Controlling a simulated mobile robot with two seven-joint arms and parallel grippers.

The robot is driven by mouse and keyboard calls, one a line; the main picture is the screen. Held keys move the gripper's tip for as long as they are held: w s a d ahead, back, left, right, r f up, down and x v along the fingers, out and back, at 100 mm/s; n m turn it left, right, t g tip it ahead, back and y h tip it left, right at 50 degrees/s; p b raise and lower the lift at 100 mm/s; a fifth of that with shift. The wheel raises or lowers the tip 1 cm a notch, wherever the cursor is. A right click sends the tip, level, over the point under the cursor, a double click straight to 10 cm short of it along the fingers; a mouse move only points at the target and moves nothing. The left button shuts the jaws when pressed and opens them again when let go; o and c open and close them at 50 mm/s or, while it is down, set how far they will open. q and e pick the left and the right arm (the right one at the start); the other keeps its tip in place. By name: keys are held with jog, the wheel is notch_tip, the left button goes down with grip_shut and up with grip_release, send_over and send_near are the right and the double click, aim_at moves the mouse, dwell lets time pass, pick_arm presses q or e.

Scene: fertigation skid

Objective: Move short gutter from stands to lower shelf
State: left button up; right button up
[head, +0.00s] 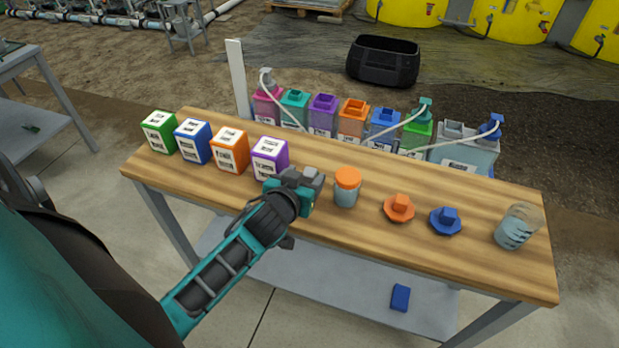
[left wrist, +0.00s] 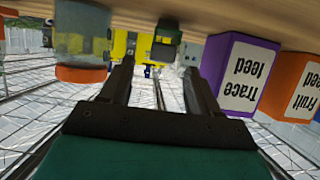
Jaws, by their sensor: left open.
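I cannot make out a short gutter lying on stands in either view. My left gripper (head: 306,188) is open over the front edge of the wooden bench, between the purple-edged box and the orange-lidded jar. Its two fingers also show in the left wrist view (left wrist: 163,85), apart, with nothing held between them. A grey lower shelf (head: 345,290) runs under the bench, with a blue block (head: 400,297) on it; my left arm hides part of this shelf. A grey stand (head: 185,25) stands far back at the left. My right gripper is not in view.
On the bench (head: 480,262) stand several labelled boxes, the purple one (head: 270,158) nearest my gripper, a jar (head: 346,187), orange (head: 399,208) and blue (head: 445,221) caps and a beaker (head: 517,227). Coloured containers (head: 353,118) line its back. A grey table (head: 30,62) is left.

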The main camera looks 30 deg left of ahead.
aim_at(309, 174)
pick_arm(q)
jog(key=x, duration=0.4)
jog(key=shift+w+a+f, duration=0.1)
jog(key=shift+w+f, duration=0.05)
jog(key=shift+f, duration=0.1)
jog(key=c, duration=1.1)
notch_tip(309, 174, up, 8)
jog(key=shift+f+p, duration=0.15)
jog(key=shift+p, duration=0.65)
jog(key=shift+c, duration=0.2)
notch_tip(309, 174, up, 11)
jog(key=s+d+m+h, duration=0.2)
jog(key=s+d, duration=0.5)
jog(key=d, duration=0.4)
jog(key=shift+s+f+m+h, duration=0.3)
jog(key=shift+s+h, duration=0.05)
jog(key=shift+h, duration=0.15)
